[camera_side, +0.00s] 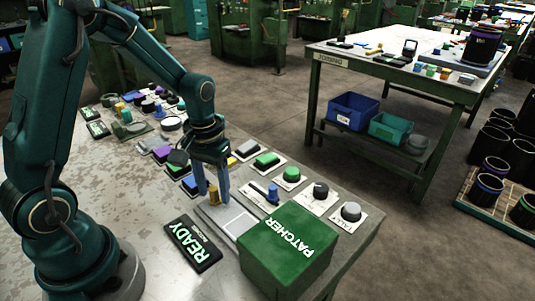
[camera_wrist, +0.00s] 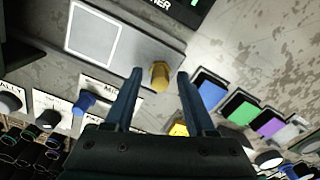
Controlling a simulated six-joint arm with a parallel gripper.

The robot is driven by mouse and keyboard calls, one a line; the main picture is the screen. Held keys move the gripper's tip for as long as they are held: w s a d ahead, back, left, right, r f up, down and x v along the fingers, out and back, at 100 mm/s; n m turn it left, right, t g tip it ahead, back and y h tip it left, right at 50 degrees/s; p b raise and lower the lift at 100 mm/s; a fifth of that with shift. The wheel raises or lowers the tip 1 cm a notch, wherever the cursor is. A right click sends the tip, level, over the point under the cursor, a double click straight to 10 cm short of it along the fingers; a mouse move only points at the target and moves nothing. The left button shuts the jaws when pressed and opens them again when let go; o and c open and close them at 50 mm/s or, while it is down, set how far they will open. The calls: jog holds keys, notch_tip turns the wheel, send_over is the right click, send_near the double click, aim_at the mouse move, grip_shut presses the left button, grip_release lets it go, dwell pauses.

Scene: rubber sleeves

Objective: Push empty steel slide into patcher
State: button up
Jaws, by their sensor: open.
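A brass knob (camera_wrist: 160,76) stands at the slide's end away from the patcher. My gripper (camera_side: 212,194) is open and points down over this end. In the wrist view the knob sits between my fingertips (camera_wrist: 159,72), with a gap on each side. Finger contact is not visible.
A dark display reading READY (camera_side: 193,244) lies left of the slide. Rows of coloured buttons and knobs (camera_side: 266,160) stand close behind my gripper. A blue knob (camera_side: 273,194) is right of the slide. A second table (camera_side: 400,68) stands apart, across the floor.

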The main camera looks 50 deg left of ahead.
grip_shut()
dwell(1.5)
